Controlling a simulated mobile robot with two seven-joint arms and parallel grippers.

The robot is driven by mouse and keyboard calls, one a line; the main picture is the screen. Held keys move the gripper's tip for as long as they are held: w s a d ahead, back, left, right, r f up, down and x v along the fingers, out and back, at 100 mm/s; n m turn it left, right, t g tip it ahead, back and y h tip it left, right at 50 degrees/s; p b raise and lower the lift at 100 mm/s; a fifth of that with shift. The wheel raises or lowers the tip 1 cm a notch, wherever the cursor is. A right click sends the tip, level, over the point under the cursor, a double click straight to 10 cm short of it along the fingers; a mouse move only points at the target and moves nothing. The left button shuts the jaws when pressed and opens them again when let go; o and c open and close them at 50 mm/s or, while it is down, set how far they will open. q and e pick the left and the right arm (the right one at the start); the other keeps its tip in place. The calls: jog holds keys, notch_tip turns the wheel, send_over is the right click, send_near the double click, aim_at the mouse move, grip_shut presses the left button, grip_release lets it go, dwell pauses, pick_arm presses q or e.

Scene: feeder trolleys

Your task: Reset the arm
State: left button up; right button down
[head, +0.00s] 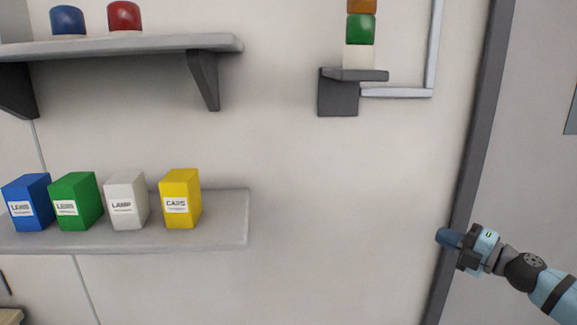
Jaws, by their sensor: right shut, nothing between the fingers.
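My right arm comes in from the lower right. Its gripper (447,238) points left, in front of the dark vertical post. The gripper is shut and holds nothing. It is well to the right of the lower shelf and apart from the boxes there. My left gripper is not in view.
A lower shelf (170,240) bears blue (28,202), green (76,200), white (126,199) and yellow (180,198) boxes. An upper shelf (150,45) bears a blue (67,20) and a red cap (124,16). A stacked lamp (360,30) stands on a bracket (338,97). Dark post (478,150) at right.

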jog(key=s+d+f+m+t+h, duration=0.15)
jog(key=s+f+m+h, duration=0.4)
jog(key=f, duration=0.75)
jog(key=s+d+f+m+g+h, duration=0.3)
jog(key=s+f+m, duration=0.2)
jog(key=s+f, duration=0.75)
jog(key=s+d+f+m+g+h, duration=0.25)
jog(key=s+f+m, duration=0.25)
jog(key=s+f, duration=0.75)
jog(key=s+a+m+t+y, duration=0.15)
jog(key=a+m, duration=0.25)
jog(key=a, duration=0.7)
jog(key=s+a+m, duration=0.3)
jog(key=a+m, duration=0.1)
jog(key=a, duration=0.7)
notch_tip(320, 180, up, 7)
jog(key=p, duration=0.6)
jog(key=shift+w+a+m, duration=0.15)
jog(key=shift+a+m, duration=0.2)
jog(key=shift+a, duration=0.05)
